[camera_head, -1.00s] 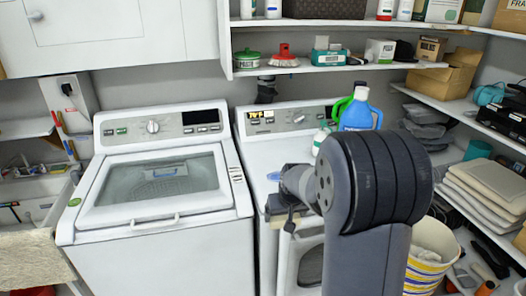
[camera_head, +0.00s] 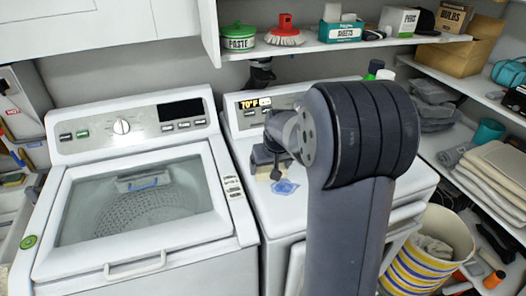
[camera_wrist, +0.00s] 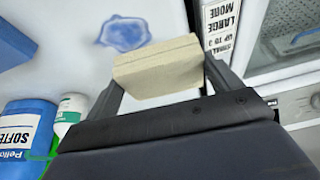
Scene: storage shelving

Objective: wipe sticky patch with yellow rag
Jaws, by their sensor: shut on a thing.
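The sticky patch (camera_head: 283,187) is a blue smear on the white top of the right-hand machine; it also shows in the wrist view (camera_wrist: 125,33). My gripper (camera_wrist: 158,72) is shut on a pale yellow, block-like folded rag (camera_wrist: 157,66). In the wrist view the rag sits close to the patch, with the patch just past its upper left edge. Whether the rag touches the machine top cannot be told. In the head view my gripper (camera_head: 266,165) is beside the patch, to its upper left, partly hidden by my arm.
A blue softener bottle (camera_wrist: 25,128) and a white bottle (camera_wrist: 70,112) stand on the machine top near my gripper. The washer (camera_head: 140,230) with a glass lid is at left. A shelf (camera_head: 340,45) hangs above; a striped basket (camera_head: 425,262) stands at right.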

